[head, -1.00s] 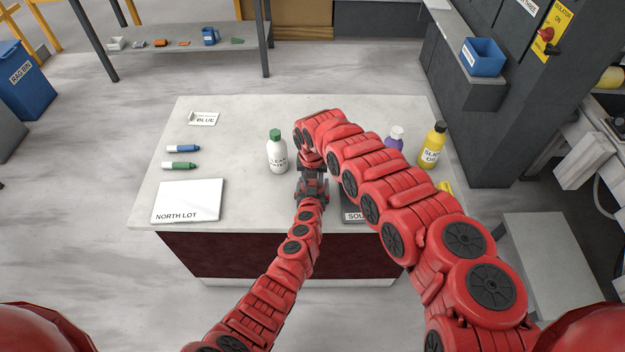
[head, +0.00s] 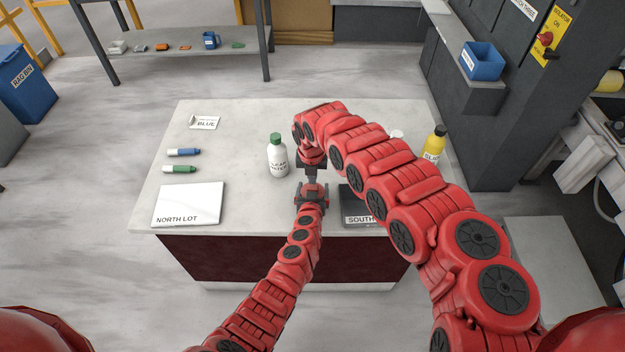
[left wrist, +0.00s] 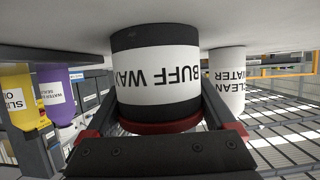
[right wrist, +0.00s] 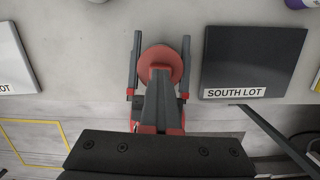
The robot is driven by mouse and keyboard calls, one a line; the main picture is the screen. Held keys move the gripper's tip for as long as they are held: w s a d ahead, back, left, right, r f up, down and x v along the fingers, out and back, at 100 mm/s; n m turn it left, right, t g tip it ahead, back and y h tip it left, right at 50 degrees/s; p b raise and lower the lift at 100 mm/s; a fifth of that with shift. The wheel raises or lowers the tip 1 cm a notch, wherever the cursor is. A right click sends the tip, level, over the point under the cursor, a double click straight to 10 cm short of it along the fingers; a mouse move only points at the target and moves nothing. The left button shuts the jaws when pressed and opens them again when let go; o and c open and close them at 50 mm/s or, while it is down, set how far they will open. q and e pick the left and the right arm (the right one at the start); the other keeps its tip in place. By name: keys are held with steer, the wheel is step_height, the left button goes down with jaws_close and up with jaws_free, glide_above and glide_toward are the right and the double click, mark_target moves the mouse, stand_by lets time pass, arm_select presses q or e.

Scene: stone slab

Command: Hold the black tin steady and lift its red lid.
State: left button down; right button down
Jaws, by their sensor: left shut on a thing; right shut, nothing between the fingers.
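The black tin (left wrist: 122,42), labelled BUFF WAX, shows upside down in the left wrist view. Its red lid (left wrist: 160,127) is on it. My left gripper (head: 312,193) is shut on the tin, one finger on each side. In the right wrist view the round lid (right wrist: 174,58) shows from above between the left gripper's fingers. My right gripper (right wrist: 160,73) is shut and empty, its tips over the lid; the gap between them is hard to judge. In the head view the right gripper (head: 309,172) and the left gripper largely hide the tin.
A white bottle (head: 278,158) labelled CLEAN WATER stands left of the grippers. The dark SOUTH LOT panel (head: 352,203) lies to the right, the white NORTH LOT panel (head: 190,200) to the left. A yellow bottle (head: 434,145) stands at the right, partly behind my right arm.

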stand_by(0.4)
arm_select(q)
steer(key=shift+w, duration=0.1)
arm_select(e)
steer(key=c, duration=1.1)
jaws_free()
steer(key=shift+d, duration=0.1)
steer(key=shift+r, duration=0.35)
steer(key=r, duration=0.2)
steer(key=s+r, duration=0.1)
steer(key=r, duration=0.4)
steer(key=shift+s+r, duration=0.1)
steer(key=shift+s, duration=0.05)
arm_select(q)
jaws_free()
